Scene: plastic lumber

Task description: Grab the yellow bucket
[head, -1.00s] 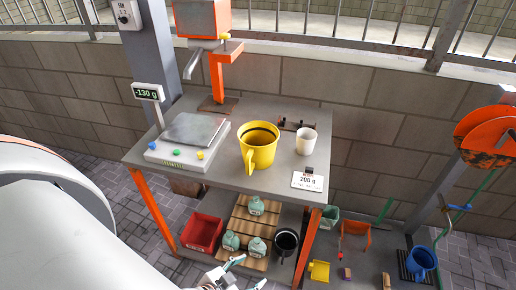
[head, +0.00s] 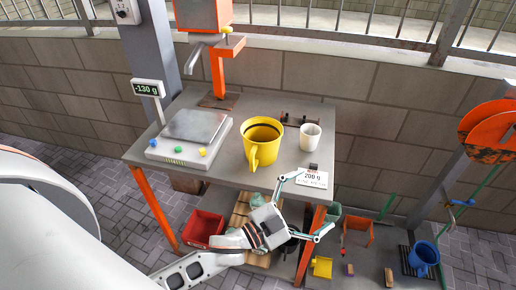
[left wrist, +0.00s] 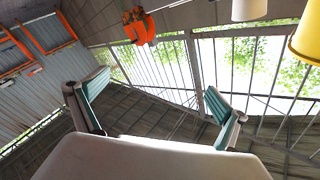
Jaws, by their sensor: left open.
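The yellow bucket (head: 262,143) stands upright on the grey table, with its handle (head: 254,158) facing me. Part of it also shows at the upper right edge of the left wrist view (left wrist: 308,38). My left gripper (head: 306,206) is open and empty, in front of the table's front edge, below and to the right of the bucket. Its two spread fingers (left wrist: 157,100) show in the left wrist view with nothing between them. It is apart from the bucket. My right gripper is not in view.
A white cup (head: 310,137) stands right of the bucket, and a "200 g" card (head: 313,178) lies near the front right corner. A scale (head: 188,140) sits at the left. An orange-armed dispenser (head: 215,75) stands behind. A red bin (head: 203,228) is on the lower shelf.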

